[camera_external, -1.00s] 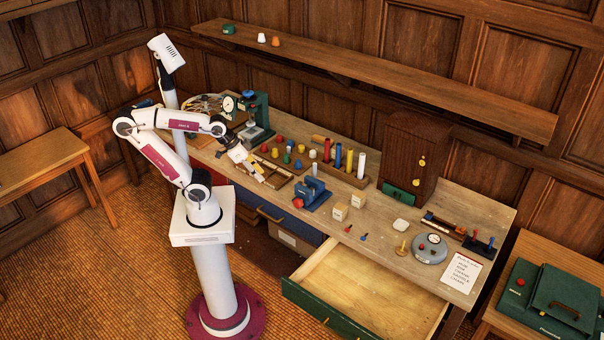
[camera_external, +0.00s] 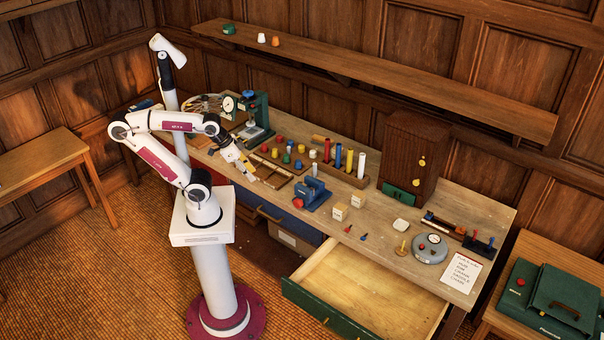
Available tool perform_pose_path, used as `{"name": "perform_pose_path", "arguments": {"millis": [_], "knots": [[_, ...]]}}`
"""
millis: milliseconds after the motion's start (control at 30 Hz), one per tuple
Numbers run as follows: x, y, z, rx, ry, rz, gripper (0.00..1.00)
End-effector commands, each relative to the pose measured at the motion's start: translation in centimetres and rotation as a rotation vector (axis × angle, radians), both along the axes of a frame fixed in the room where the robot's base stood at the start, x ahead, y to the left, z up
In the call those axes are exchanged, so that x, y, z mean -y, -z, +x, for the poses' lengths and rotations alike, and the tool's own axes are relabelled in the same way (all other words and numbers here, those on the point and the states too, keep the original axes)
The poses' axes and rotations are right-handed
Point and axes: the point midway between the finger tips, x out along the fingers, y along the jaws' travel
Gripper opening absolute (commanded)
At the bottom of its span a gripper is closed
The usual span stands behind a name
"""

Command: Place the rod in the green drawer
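Several upright rods, red, yellow, blue and white, stand in a wooden rack (camera_external: 343,174) at the middle of the bench; I cannot tell which one is the rod. A large green-fronted drawer (camera_external: 331,312) is pulled open below the bench's front edge, and its light wooden inside looks empty. A small green drawer front (camera_external: 400,195) is also in the dark cabinet on the bench. My gripper (camera_external: 248,180) hangs low over the bench's left part, left of the rods and beside a shallow wooden tray. Its fingers are too small to tell if they are open or hold anything.
A blue device (camera_external: 313,195) and light wooden blocks (camera_external: 340,211) stand between the rods and the front edge. A green press with a dial (camera_external: 256,120) stands behind my gripper. A round grey device (camera_external: 430,248) and paper sheet (camera_external: 463,272) are at the right.

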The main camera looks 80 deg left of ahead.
Motion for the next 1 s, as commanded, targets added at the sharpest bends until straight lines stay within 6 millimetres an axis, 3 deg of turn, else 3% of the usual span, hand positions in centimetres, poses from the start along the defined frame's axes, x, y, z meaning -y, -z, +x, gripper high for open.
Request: {"name": "perform_pose_path", "arguments": {"millis": [467,1000], "knots": [[-3.0,2.4,1.1,-0.124,-0.125,-0.007,0.34],[-10.3,4.5,5.8,-0.278,-0.19,0.05,0.34]]}}
